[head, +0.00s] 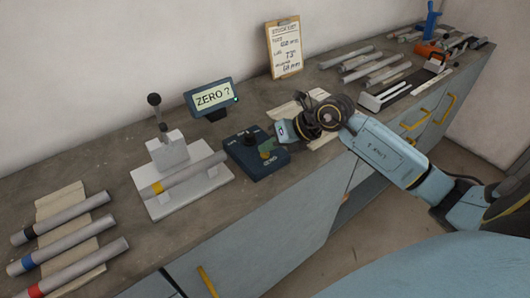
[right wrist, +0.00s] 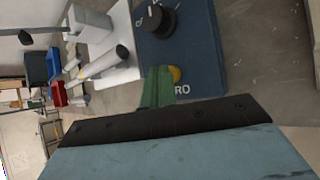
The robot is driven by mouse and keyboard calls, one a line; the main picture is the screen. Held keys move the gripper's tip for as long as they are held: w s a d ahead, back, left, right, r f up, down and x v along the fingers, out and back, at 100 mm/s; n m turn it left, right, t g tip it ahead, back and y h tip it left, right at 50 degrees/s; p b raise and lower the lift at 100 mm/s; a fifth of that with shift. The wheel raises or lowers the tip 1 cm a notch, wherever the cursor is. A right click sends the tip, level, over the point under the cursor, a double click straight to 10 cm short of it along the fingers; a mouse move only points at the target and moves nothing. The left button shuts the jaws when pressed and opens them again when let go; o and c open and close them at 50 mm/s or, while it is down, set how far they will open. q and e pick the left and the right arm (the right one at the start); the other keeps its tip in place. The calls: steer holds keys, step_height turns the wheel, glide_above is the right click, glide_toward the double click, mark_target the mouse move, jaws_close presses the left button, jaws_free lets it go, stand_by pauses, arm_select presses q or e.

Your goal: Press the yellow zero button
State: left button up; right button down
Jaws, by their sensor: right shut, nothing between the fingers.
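The yellow zero button (right wrist: 175,74) sits on the dark blue control box (head: 250,160), beside white lettering that is partly covered in the right wrist view. My right gripper (head: 267,151) is shut and empty, with its greenish fingertips over the button area of the box. In the right wrist view the fingers (right wrist: 158,86) partly cover the button's left side. I cannot tell whether they touch it. In the head view the button is mostly hidden by the fingers. The display (head: 212,97) reads "ZERO ?". My left gripper is not in view.
A black dial (right wrist: 157,20) is on the same box. Left of the box stands a white fixture (head: 168,152) with a lever and a yellow-banded tube (head: 186,174). Several banded tubes lie at the far left. A clipboard (head: 284,47) leans on the wall. Tubes and tools lie to the right.

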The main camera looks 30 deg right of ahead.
mark_target(269, 156)
steer(key=shift+f, duration=0.25)
steer(key=shift+r, duration=0.15)
steer(key=shift+r+p, duration=0.7)
steer(key=shift+r, duration=0.1)
step_height(269, 156, up, 5)
steer(key=p, duration=0.4)
steer(key=shift+a, duration=0.1)
stand_by(0.8)
